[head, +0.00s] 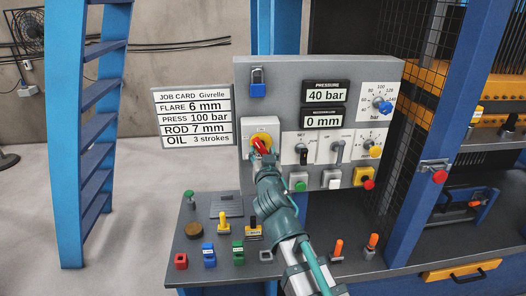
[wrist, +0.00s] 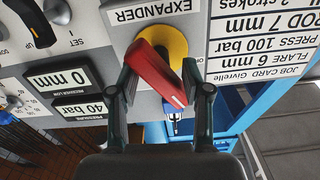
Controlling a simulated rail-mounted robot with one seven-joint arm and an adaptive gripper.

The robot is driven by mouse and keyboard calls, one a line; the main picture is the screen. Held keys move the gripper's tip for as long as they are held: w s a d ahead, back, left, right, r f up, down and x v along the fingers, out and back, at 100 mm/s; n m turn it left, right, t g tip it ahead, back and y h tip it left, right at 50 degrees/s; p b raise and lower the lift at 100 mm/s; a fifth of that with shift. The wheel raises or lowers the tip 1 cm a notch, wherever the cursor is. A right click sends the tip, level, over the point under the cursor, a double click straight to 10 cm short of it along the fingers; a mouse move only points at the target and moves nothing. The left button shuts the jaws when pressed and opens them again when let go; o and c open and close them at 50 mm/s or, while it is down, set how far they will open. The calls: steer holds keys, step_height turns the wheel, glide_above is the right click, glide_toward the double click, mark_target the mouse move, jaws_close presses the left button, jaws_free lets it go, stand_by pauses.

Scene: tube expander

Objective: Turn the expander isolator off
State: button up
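The expander isolator is a red handle (head: 259,144) on a yellow round plate (head: 267,137), at the left of the grey panel. In the wrist view, which is upside down, the red handle (wrist: 160,75) lies tilted across the yellow plate (wrist: 172,40) under the EXPANDER label (wrist: 152,12). My gripper (head: 264,160) is at the panel in front of the isolator and hides the area below it. In the wrist view my gripper (wrist: 159,78) has its fingers apart, one on each side of the handle, with a gap visible. I cannot tell if either finger touches it.
A blue padlock (head: 257,90) hangs above the isolator. Selector knobs (head: 302,152) and a green button (head: 300,185) sit close to its right. A job card board (head: 192,116) stands to its left. Small coloured controls (head: 209,255) stand on the bench below.

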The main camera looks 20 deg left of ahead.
mark_target(262, 147)
steer(key=shift+w, duration=0.1)
steer(key=shift+b+x, duration=0.8)
steer(key=shift+x, duration=0.9)
steer(key=shift+c, duration=0.3)
jaws_close()
